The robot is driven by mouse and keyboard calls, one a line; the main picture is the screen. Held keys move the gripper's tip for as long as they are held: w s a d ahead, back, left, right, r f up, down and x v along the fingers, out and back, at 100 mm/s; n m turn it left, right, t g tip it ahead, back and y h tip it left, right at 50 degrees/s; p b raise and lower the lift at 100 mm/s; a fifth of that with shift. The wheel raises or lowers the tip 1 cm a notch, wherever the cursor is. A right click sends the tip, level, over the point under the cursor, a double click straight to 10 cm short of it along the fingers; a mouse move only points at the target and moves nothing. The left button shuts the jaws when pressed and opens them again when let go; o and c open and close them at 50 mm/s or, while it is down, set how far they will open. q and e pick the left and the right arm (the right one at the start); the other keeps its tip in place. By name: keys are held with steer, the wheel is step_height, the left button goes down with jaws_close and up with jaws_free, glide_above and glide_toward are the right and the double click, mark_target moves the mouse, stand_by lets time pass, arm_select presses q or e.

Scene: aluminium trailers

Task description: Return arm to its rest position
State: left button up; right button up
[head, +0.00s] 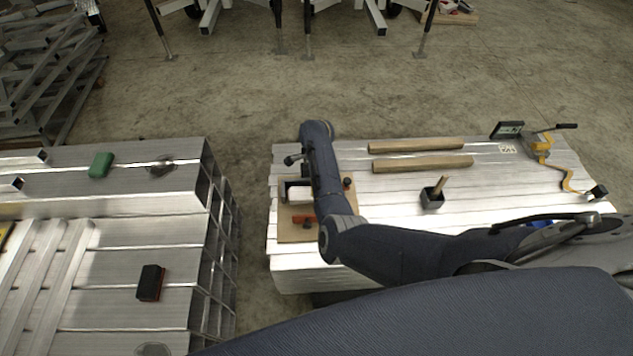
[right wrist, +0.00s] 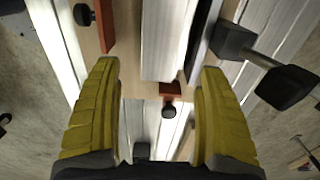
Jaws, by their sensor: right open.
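My right arm reaches in from the lower right in the head view and lies over a wooden board fixture (head: 290,232) on the right stack of aluminium beams. The arm hides the right gripper there. In the right wrist view my right gripper (right wrist: 158,70) is open, its two yellow fingers wide apart. An aluminium piece (right wrist: 168,40) lies beyond and between the fingertips, held in no finger. An orange stop with a black knob (right wrist: 168,108) shows between the fingers. A toggle clamp with black ends (right wrist: 285,87) is to the right. My left gripper is not in view.
On the right stack lie two wooden bars (head: 415,146), a black holder (head: 432,200), a dark display (head: 507,130) and a yellow tool (head: 541,143). The left stack bears a green block (head: 101,165) and a black block (head: 150,283). A floor gap separates the stacks.

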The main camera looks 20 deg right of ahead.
steer(key=s+d+n+t+h, duration=0.3)
steer(key=s+d+n+h, duration=0.1)
steer(key=s+d+n, duration=1.05)
steer(key=s+a+r+n+t, duration=0.2)
steer(key=s+a+r+n, duration=0.1)
steer(key=s+r+n, duration=0.55)
steer(key=s+a+r+n+t, duration=0.25)
steer(key=s+r+n, duration=0.35)
steer(key=s, duration=0.5)
steer(key=s+a+f+g+y, duration=0.1)
steer(key=a+f, duration=0.1)
steer(key=f, duration=0.9)
steer(key=s+a+f+m+g+y, duration=0.1)
steer(key=s+a+f, duration=0.1)
steer(key=f, duration=1)
steer(key=s+a+f+g+y, duration=0.1)
steer(key=a+f, duration=0.1)
steer(key=f, duration=0.9)
steer(key=s+f+m+g+y, duration=0.1)
steer(key=s+f+m+g, duration=0.1)
steer(key=s+f, duration=1.6)
steer(key=s+g, duration=0.1)
steer(key=s, duration=0.2)
steer(key=shift+f+m, duration=0.25)
steer(key=shift+m, duration=0.15)
